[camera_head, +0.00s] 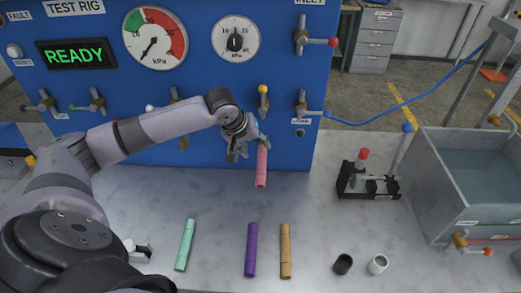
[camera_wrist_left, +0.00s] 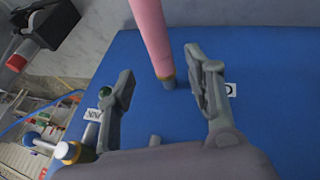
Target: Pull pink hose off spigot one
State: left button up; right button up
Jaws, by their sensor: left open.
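The pink hose (camera_head: 262,168) hangs down from the front of the blue panel in the head view. The wrist view shows the pink hose (camera_wrist_left: 152,32) with one end at a short grey spigot (camera_wrist_left: 169,83) on the panel. My left gripper (camera_head: 247,148) is at the hose's upper part. In the wrist view the left gripper (camera_wrist_left: 159,63) has its fingers spread, one on each side of the hose, with gaps visible. The gripper hides the hose's top end in the head view. I cannot tell the spigot's number. My right gripper is not in view.
Green (camera_head: 185,245), purple (camera_head: 251,249) and orange (camera_head: 286,250) hoses lie on the grey bench (camera_head: 215,205). A black stand (camera_head: 368,182), two small cups and a water tank (camera_head: 455,190) are to the right.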

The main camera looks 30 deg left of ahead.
aim_at(260, 153)
pick_arm(q)
jog(key=x, duration=0.2)
jog(key=shift+w+f, duration=0.1)
jog(key=shift+f, duration=0.3)
jog(key=x, duration=0.2)
jog(key=shift+w+f+p, duration=0.2)
jog(key=shift+p, duration=0.2)
jog(key=shift+f, duration=0.15)
jog(key=c, duration=0.4)
grip_shut()
jog(key=shift+c, duration=1.3)
grip_release()
grip_shut()
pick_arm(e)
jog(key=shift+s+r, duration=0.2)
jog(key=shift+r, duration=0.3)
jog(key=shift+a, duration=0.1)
